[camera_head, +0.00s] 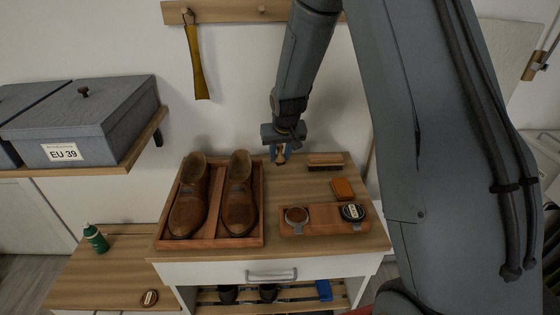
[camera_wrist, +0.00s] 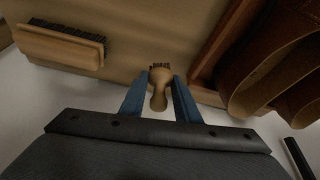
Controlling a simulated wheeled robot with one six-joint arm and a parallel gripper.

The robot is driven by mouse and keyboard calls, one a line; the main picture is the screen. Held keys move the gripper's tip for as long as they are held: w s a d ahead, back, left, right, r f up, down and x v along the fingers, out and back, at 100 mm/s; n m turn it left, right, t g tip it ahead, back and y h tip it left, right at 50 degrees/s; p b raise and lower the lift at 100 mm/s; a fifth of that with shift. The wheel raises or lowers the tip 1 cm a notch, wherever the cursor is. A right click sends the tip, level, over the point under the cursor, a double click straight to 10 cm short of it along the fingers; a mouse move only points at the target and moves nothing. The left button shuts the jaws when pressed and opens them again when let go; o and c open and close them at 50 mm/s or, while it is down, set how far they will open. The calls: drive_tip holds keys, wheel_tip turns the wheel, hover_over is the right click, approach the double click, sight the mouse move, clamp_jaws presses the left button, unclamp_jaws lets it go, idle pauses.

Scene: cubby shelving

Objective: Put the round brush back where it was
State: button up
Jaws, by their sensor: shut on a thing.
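My gripper (camera_head: 281,156) hangs over the back middle of the wooden cabinet top, between the shoe tray and the long brush. In the wrist view my gripper (camera_wrist: 160,94) has its two blue fingers closed on the round brush (camera_wrist: 159,98). The brush has a pale wooden knob handle and dark bristles at the end pointing away from my palm. In the head view the fingers mostly hide it. I cannot tell whether its bristles touch the cabinet top.
The tray (camera_head: 212,241) with two brown shoes stands left. A long brush (camera_head: 325,162), an orange block (camera_head: 343,188) and a wooden holder (camera_head: 325,228) with two tins are right.

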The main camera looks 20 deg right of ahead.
sight(280, 158)
drive_tip(key=shift+f, duration=1.5)
drive_tip(key=shift+f, duration=0.1)
drive_tip(key=o, duration=1)
drive_tip(key=shift+o, duration=0.2)
drive_tip(key=shift+s+r, duration=0.15)
drive_tip(key=shift+r, duration=0.45)
drive_tip(key=b+v, duration=0.2)
drive_tip(key=v, duration=0.9)
drive_tip(key=s+f+g, duration=0.2)
drive_tip(key=s+g, duration=0.1)
drive_tip(key=s, duration=2.2)
drive_tip(key=shift+s+f+g, duration=0.2)
drive_tip(key=shift+f+g, duration=0.1)
drive_tip(key=shift+f, duration=0.05)
